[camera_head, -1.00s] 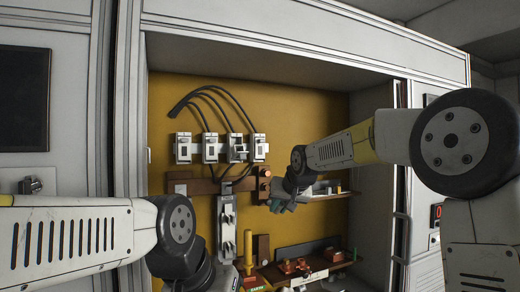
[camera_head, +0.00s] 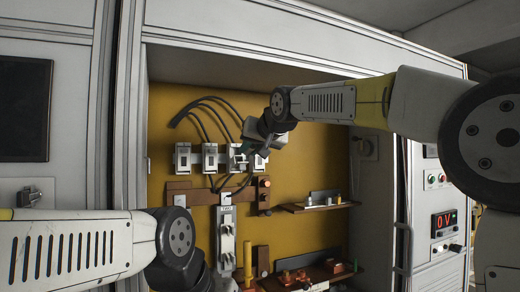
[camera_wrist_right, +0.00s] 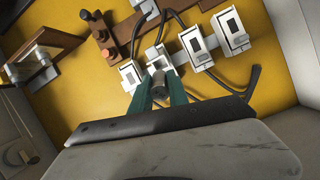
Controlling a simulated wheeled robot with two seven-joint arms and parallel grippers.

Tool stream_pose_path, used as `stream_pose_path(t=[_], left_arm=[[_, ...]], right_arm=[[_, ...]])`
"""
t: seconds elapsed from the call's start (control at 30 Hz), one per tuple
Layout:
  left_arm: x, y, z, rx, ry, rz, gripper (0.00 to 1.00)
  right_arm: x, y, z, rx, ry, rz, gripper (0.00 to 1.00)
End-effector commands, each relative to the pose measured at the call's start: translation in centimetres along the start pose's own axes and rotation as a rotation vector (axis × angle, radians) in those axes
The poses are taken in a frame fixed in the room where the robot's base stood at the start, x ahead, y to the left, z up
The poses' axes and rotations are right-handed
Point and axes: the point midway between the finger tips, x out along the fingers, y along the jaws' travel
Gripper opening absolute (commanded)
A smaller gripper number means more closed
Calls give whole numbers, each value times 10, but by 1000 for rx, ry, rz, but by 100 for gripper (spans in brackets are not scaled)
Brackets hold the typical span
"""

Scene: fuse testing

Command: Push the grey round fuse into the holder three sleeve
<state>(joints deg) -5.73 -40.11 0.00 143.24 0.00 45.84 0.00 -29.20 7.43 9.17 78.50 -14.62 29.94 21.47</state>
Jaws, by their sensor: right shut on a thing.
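Several white fuse holders stand in a row on the yellow back panel. The third holder from the left (camera_head: 234,152) is partly covered by my right gripper (camera_head: 252,143). In the right wrist view, the green fingers of my right gripper (camera_wrist_right: 160,90) are shut on a grey round fuse (camera_wrist_right: 157,77). The fuse's end points at the third holder's sleeve (camera_wrist_right: 160,60). I cannot tell whether it touches or has entered the sleeve. My left arm is at the lower left of the head view, and its gripper is out of the picture.
Black cables (camera_head: 205,103) arch above the holders. A brown bar with orange knobs (camera_head: 263,185) is just below right. A small shelf (camera_head: 318,207) and a lower shelf (camera_head: 335,270) carry small parts. The cabinet side wall is to the right.

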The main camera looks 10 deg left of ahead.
Motion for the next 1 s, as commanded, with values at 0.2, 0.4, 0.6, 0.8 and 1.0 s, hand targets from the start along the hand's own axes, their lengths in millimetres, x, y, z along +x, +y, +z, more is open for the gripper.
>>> stream_pose_path(t=[0.2, 0.4, 0.6, 0.8, 1.0], left_arm=[[0, 0, 0, 0, 0, 0, 46], [0, 0, 0, 0, 0, 0, 46], [0, 0, 0, 0, 0, 0, 46], [0, 0, 0, 0, 0, 0, 46], [0, 0, 0, 0, 0, 0, 46]], right_arm=[[13, 0, 1, 1, -1, 0, 0], [33, 0, 1, 0, 0, 0, 0], [48, 0, 0, 0, 1, 0, 0], [56, 0, 0, 0, 1, 0, 0], [58, 0, 0, 0, 1, 0, 0]])
